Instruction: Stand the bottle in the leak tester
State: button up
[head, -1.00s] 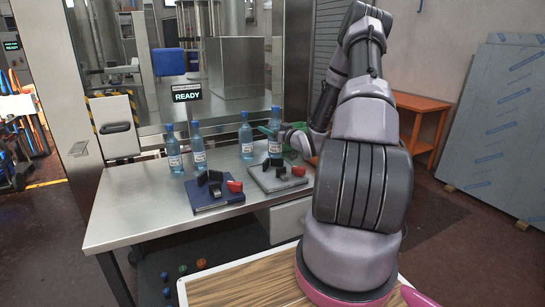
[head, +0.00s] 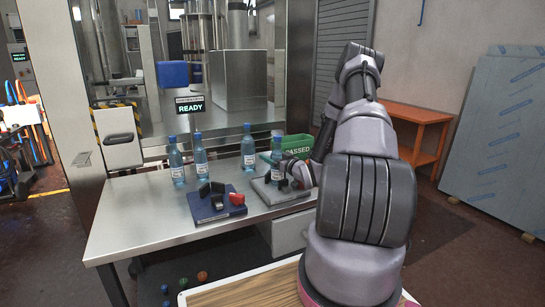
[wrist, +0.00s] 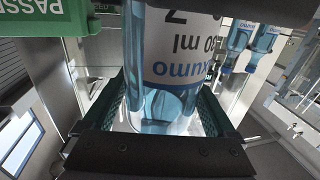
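A blue bottle with a white label (head: 277,155) is upright between my gripper's fingers, over the grey fixture plate (head: 268,194) on the bench. My gripper (head: 283,165) comes in from the right. In the wrist view, the bottle (wrist: 170,45) fills the middle, and the dark green fingers of my gripper (wrist: 158,105) lie on both sides of it. I cannot tell whether the bottle's base touches the plate. A blue fixture plate (head: 207,212) with black blocks and a red part stands to the left. I cannot tell which fixture is the leak tester.
More blue bottles stand behind: two at left, (head: 176,162) and (head: 200,155), and one in the middle (head: 248,150). A green bin marked PASSED (head: 298,146) is behind my gripper. A READY sign (head: 190,105) stands at the back. The bench's left front (head: 140,225) is clear.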

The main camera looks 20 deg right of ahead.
jog(key=shift+r, duration=0.1)
jog(key=shift+s+r, duration=0.1)
jog(key=v, duration=1.1)
notch_tip(320, 180, up, 11)
jog(key=w+g+h, duration=0.3)
jog(key=g+h, duration=0.1)
jog(key=g, duration=0.1)
jog(key=s+a+r+m+g+h, duration=0.1)
jog(key=s+a+r+m, duration=0.15)
jog(key=r, duration=0.35)
jog(key=s+a+r+m+g+h, duration=0.1)
jog(key=s+a+r, duration=0.1)
jog(key=s+r, duration=0.3)
jog(key=s+a+r+m+g+y, duration=0.1)
jog(key=s+a+r, duration=0.2)
jog(key=s+a, duration=0.2)
jog(key=s+a+r+m+g+y, duration=0.1)
jog(key=s+a+r, duration=0.3)
jog(key=s, duration=0.7)
jog(key=s+a+r+m+g+y, duration=0.1)
jog(key=s+a+r+y, duration=0.1)
jog(key=s+a+r, duration=0.2)
jog(key=s+a, duration=0.2)
jog(key=s, duration=0.2)
jog(key=shift+a+g, duration=0.15)
jog(key=shift+g, duration=0.15)
